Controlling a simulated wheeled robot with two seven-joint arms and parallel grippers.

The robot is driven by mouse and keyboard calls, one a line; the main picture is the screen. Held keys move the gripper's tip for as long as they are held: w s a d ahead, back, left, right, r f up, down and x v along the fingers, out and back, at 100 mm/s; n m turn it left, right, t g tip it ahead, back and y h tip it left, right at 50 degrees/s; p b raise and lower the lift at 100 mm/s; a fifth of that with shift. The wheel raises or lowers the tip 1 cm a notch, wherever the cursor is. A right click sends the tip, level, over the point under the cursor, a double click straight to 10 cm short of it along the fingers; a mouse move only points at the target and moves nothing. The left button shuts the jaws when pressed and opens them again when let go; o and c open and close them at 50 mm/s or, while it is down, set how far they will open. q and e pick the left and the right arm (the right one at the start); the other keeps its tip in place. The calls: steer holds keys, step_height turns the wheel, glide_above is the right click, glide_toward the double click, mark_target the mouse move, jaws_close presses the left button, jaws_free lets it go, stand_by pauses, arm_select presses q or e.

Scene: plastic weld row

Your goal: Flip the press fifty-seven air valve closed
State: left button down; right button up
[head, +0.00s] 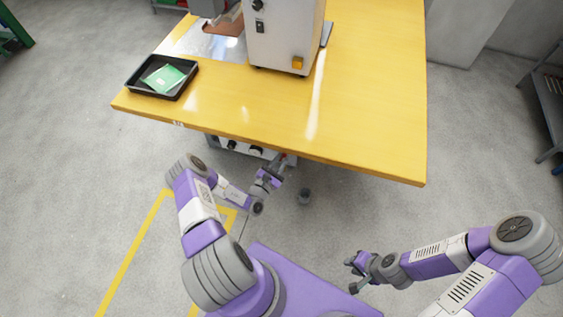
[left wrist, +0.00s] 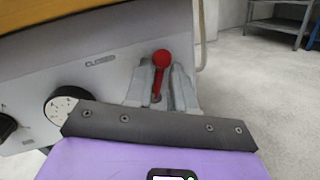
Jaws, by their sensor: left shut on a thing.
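The air valve shows in the left wrist view as a red lever with a round knob (left wrist: 161,60), standing upright on a pale panel (left wrist: 100,75) under the table edge. My left gripper (left wrist: 160,85) has its two grey fingers on either side of the lever's stem and is shut on it. In the head view my left gripper (head: 276,172) is at the front of the panel below the table, and the lever is mostly hidden there. My right gripper (head: 355,265) is low at the right, away from the panel, apparently empty with its fingers apart.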

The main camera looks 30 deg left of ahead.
arm_select(q)
steer(key=shift+s+a+n+t+y+b, duration=0.1)
steer(key=shift+a+n+t+y+b, duration=0.15)
steer(key=shift+n, duration=0.9)
steer(key=shift+s+a+n+t+y+b, duration=0.15)
steer(key=shift+a+n, duration=0.2)
steer(key=shift+n, duration=0.8)
steer(key=c, duration=1.1)
jaws_free()
steer(key=shift+c, duration=0.2)
steer(key=s+f+p, duration=0.1)
steer(key=s, duration=0.6)
steer(key=shift+s+d, duration=0.15)
steer(key=shift+s, duration=0.05)
